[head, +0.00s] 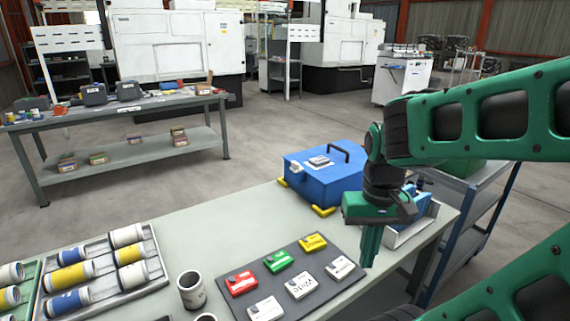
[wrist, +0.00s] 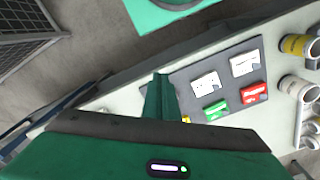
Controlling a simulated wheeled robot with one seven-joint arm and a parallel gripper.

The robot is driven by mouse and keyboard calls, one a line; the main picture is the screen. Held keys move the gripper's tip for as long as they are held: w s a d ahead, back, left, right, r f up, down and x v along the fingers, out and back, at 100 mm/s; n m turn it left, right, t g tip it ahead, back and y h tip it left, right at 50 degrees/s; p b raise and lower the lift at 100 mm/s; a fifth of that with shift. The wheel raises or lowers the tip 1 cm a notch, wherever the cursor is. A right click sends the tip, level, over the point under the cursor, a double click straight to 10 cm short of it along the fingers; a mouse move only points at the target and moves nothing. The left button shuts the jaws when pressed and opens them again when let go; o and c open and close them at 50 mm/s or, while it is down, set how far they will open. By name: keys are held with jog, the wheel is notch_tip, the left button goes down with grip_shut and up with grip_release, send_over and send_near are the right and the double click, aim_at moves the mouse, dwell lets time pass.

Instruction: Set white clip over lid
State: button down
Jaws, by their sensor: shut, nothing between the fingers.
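Three white labelled pieces, which may be the clips, lie on a dark mat (head: 275,283): a right one (head: 338,267), a middle one (head: 300,285) and a front left one (head: 265,309). Two white pieces show in the wrist view (wrist: 208,84). The blue box (head: 325,188) stands at the back of the table, its lid (head: 318,156) closed, with a black handle and a small pale piece on top. My gripper (head: 370,247) points down, shut and empty, right of the mat and in front of the box. It also shows in the wrist view (wrist: 160,97).
Red (head: 241,283), green (head: 279,261) and yellow (head: 312,242) pieces form the mat's back row. A cup (head: 191,290) and a tray of cans (head: 115,270) stand to the left. A blue item in a pale tray (head: 420,218) is partly behind my gripper.

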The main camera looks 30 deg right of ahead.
jog(key=w+d+r+n+t+h, duration=0.1)
jog(key=w+d+r+h, duration=0.15)
jog(key=w, duration=0.65)
jog(key=w+d+r+n+t+h, duration=0.1)
jog(key=w+d+r, duration=0.15)
jog(key=w, duration=0.55)
jog(key=w+a+r+n+t+h, duration=0.1)
jog(key=w+a+r, duration=0.1)
jog(key=w, duration=0.9)
jog(key=w+a+r+n+t+h, duration=0.1)
jog(key=w+a+n+t, duration=0.1)
jog(key=w, duration=1)
jog(key=shift+w+a+r+n, duration=0.15)
jog(key=shift+a+r+n, duration=0.2)
jog(key=shift+a, duration=0.25)
send_near(291, 168)
notch_tip(291, 168, down, 4)
jog(key=w+a, duration=0.2)
jog(key=shift+d+f, duration=0.15)
jog(key=shift+d, duration=1.85)
